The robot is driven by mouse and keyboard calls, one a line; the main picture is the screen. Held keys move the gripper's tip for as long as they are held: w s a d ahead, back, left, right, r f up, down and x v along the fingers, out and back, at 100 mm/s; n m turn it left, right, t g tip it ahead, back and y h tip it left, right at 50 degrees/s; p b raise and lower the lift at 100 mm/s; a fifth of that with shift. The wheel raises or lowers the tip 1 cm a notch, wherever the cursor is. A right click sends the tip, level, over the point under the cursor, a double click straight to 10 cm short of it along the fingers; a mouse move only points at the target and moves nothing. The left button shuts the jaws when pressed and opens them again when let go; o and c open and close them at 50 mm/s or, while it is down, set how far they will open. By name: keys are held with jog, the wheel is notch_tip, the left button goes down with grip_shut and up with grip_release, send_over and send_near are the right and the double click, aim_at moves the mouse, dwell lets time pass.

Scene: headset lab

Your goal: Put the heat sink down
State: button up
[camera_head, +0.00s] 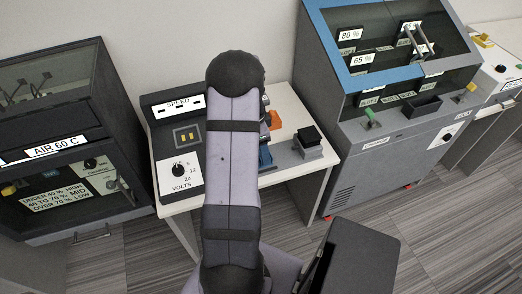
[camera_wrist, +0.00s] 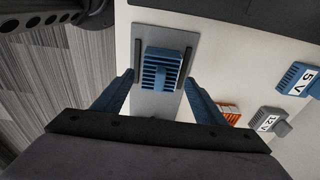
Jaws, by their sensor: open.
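The blue finned heat sink (camera_wrist: 163,68) rests on a grey plate (camera_wrist: 152,105) in the wrist view, between two dark rails. My gripper (camera_wrist: 160,88) is open, its two blue fingers spread to the left and right, on the near side of the heat sink. The fingers look apart from the heat sink; their height above the plate is hard to tell. In the head view my arm hides most of this spot, and the heat sink cannot be made out for certain.
An orange block (camera_wrist: 229,113), a 12 V module (camera_wrist: 270,121) and a blue 5 V module (camera_wrist: 296,78) lie to the right on the white table (camera_wrist: 215,65). In the head view a voltage panel (camera_head: 179,150) stands left and a black-topped block (camera_head: 309,140) right.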

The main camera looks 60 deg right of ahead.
notch_tip(320, 180, up, 10)
jog(key=a, duration=0.1)
jog(key=shift+w+b, duration=0.4)
jog(key=shift+w, duration=0.05)
jog(key=w+a+n, duration=0.6)
jog(key=a, duration=0.4)
jog(key=w+a+n, duration=0.6)
jog(key=a, duration=0.5)
jog(key=s+a+n, duration=0.3)
jog(key=a+n, duration=0.4)
jog(key=a, duration=0.3)
jog(key=s+a+f+n+t+y, duration=0.1)
jog(key=s+a+n, duration=0.2)
jog(key=a+n, duration=0.5)
jog(key=a, duration=0.3)
jog(key=shift+s+a+f, duration=0.2)
jog(key=shift+s+f, duration=0.1)
